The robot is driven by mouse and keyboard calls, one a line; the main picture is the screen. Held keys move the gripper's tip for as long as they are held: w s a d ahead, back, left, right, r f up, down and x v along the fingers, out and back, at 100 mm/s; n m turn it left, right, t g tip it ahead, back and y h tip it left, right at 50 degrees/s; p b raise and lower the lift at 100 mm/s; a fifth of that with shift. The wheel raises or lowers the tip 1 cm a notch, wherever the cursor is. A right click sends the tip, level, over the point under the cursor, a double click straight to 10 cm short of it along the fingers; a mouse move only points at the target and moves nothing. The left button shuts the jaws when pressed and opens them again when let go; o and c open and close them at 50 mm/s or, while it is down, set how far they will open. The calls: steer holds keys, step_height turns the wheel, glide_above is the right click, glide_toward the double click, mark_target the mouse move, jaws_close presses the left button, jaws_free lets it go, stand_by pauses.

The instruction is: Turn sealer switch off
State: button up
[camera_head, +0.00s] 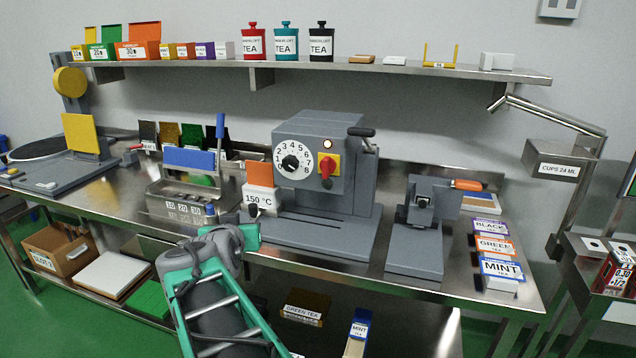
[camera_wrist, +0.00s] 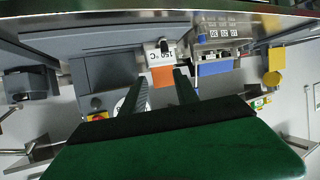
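The large grey machine (camera_head: 338,150) stands mid-bench with a numbered white dial (camera_head: 300,148). Right of the dial, a red rotary switch (camera_head: 326,166) sits upright on a yellow plate, with a lit orange lamp (camera_head: 327,144) above it. The wrist view is upside down; there the yellow plate (camera_wrist: 97,116) is partly hidden behind my gripper. My gripper (camera_wrist: 160,80) is open, its dark fingers apart with nothing held. In the head view its green body is low at the bench's front edge, left of and below the switch; its fingers are not clear.
A small box marked 150 °C (camera_head: 257,200) with a black knob stands left of the machine. Left of it is a steel bin (camera_head: 178,208) with a blue card. A grey press (camera_head: 420,215) stands at right. A shelf (camera_head: 300,68) with tins runs above.

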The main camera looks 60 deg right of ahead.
mark_target(325, 168)
steer(key=s+d+r+m+g+h+b, duration=0.1)
steer(key=s+d+r+m+g+h, duration=0.2)
steer(key=s+d, duration=0.35)
steer(key=s+d+r+m+g+h, duration=0.1)
steer(key=s+d+r+m+h, duration=0.1)
steer(key=s+d+r+h, duration=0.35)
steer(key=shift+y, duration=0.95)
steer(key=d, duration=0.2)
steer(key=d+p, duration=0.1)
steer(key=d, duration=0.2)
steer(key=w+d, duration=0.1)
steer(key=d, duration=0.2)
steer(key=shift+w, duration=0.1)
steer(key=shift+d+f, duration=0.1)
steer(key=shift+d, duration=0.05)
steer(key=shift+c, duration=0.6)
jaws_close()
